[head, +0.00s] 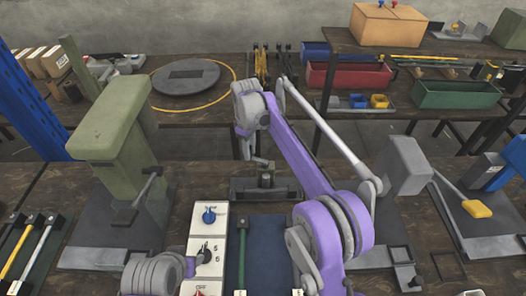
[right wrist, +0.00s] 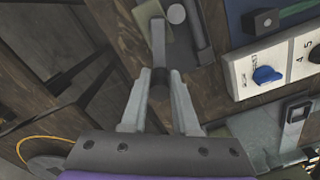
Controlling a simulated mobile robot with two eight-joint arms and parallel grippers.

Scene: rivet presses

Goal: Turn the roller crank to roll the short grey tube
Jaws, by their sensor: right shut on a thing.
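My right gripper (right wrist: 160,88) is shut on the dark handle of the grey roller crank (right wrist: 158,40) in the right wrist view. The crank's flat arm runs up from between the two fingers. In the head view the right gripper (head: 246,150) points down beside the small dark roller stand (head: 265,183), behind the switch panel. A dark grey cylinder (right wrist: 197,27) lies near the crank in the right wrist view; I cannot tell whether it is the short grey tube or a roller. My left gripper is not in view; only a grey part of my left arm shows low down.
A white switch panel (head: 223,245) with a blue knob stands in front of the roller stand. A green press (head: 112,135) stands left and a grey press (head: 402,167) right. Rods with black ends (head: 30,250) lie far left. A back bench carries a red bin (head: 345,77).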

